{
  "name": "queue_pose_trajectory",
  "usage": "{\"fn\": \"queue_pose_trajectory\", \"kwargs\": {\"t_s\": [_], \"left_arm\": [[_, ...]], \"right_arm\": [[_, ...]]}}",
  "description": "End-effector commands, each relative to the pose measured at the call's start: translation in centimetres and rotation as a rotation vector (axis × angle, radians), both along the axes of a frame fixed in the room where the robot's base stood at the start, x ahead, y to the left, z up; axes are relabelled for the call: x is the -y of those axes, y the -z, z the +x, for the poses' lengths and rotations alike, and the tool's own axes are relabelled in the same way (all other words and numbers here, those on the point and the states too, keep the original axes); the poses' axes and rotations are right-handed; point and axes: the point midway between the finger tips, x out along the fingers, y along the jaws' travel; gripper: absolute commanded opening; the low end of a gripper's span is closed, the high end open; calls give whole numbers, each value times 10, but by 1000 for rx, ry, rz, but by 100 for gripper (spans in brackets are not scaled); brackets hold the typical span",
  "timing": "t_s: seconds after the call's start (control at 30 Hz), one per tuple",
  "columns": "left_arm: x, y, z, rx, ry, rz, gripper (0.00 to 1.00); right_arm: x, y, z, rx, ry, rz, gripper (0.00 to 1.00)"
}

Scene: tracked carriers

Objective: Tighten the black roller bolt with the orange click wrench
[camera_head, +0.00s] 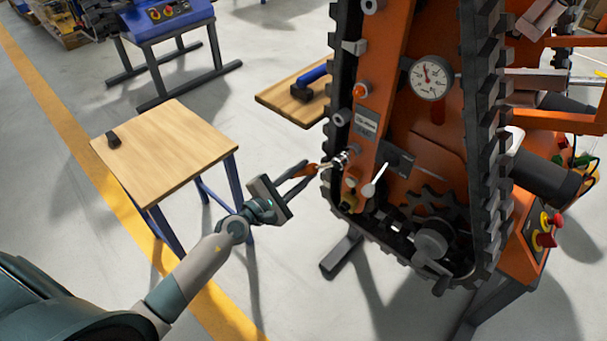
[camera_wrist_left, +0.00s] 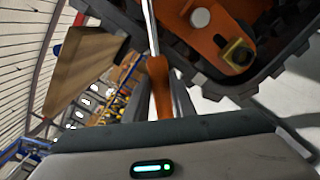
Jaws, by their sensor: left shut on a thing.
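My left gripper (camera_head: 299,176) is shut on the orange handle of the click wrench (camera_head: 312,169). In the left wrist view the wrench's orange handle (camera_wrist_left: 158,85) stands between the fingers, and its metal shaft runs up out of the picture. In the head view the wrench's shaft reaches to the side of the orange tracked carrier (camera_head: 385,90). Its tip is at a small silver roller fitting (camera_head: 345,157); I cannot tell whether it sits on a bolt. The black roller bolt is not clearly made out. My right gripper is not in view.
A wooden-topped table (camera_head: 170,160) with a small black block (camera_head: 113,139) stands at the left. A wooden board with a blue-handled tool (camera_head: 311,77) lies behind the carrier. The black rubber track (camera_head: 480,150) borders the carrier. Clear floor lies below the gripper.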

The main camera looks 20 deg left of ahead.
Motion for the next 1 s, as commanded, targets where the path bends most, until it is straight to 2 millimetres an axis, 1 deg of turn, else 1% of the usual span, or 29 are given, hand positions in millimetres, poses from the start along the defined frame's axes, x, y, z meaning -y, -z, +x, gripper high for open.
{"fn": "queue_pose_trajectory", "kwargs": {"t_s": [0.23, 0.53, 1.0], "left_arm": [[-1, -3, 1, 6, -1, 10, 0], [-7, -11, 3, 32, 0, 82, 0], [-9, -13, 4, 39, 0, 102, 0]], "right_arm": [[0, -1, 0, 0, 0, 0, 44], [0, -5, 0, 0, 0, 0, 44], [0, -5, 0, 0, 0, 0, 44]]}}
